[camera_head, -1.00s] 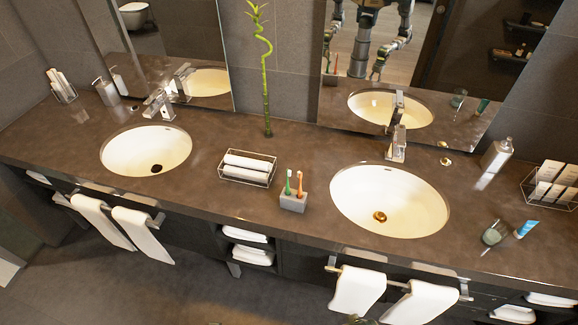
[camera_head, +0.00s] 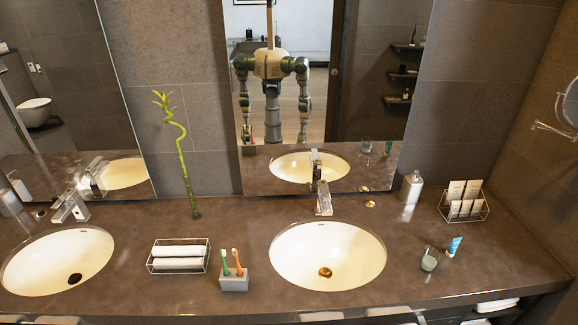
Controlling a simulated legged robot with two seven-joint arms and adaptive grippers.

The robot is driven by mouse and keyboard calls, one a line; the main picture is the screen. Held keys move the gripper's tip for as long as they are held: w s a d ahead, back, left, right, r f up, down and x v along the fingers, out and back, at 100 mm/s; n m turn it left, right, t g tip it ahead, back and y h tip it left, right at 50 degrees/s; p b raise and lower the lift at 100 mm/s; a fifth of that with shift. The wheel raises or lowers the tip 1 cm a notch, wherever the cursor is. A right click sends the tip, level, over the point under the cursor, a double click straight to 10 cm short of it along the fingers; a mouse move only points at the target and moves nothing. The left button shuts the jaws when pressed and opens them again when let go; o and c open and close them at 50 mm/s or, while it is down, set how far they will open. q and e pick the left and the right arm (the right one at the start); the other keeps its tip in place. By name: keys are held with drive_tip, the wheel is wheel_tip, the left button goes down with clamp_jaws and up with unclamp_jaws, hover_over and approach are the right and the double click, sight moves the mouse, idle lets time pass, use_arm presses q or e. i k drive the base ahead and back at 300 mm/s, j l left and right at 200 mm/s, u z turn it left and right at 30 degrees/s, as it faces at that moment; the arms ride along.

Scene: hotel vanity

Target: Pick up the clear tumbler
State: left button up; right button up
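The clear tumbler (camera_head: 430,259) stands on the dark vanity counter (camera_head: 403,283), to the right of the right-hand basin. It looks like a small see-through glass with a greenish tint. A blue and white toothpaste tube (camera_head: 454,246) is just to its right; I cannot tell whether they touch. Neither of my grippers shows directly in the head view. My body and arms show only as a reflection in the mirror, with the arms hanging down, too small to read the grippers.
The right basin (camera_head: 328,256) and its faucet (camera_head: 321,194) lie left of the tumbler. A soap dispenser (camera_head: 411,187) and a wire rack with cards (camera_head: 464,203) stand behind. A toothbrush holder (camera_head: 234,280) and towel basket (camera_head: 178,257) are farther left. Counter right of the tube is clear.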

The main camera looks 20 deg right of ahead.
sight(432, 254)
drive_tip(key=z, duration=1.95)
